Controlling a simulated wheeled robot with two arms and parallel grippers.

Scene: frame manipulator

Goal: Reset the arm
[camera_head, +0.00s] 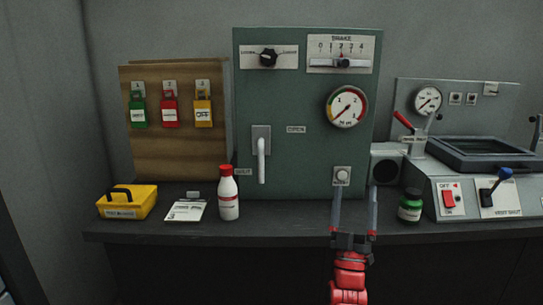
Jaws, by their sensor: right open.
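My right gripper (355,206) reaches in from the bottom of the head view on a red wrist. Its two grey fingers point up and stand apart, with nothing seen between them. The fingertips are just below and around a small plate with a round white button (342,175) on the green panel (290,110). I cannot tell whether they touch it. My left gripper is not in the picture.
A grey console (470,180) with levers is at right. Coloured tags hang on the wooden board (155,145).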

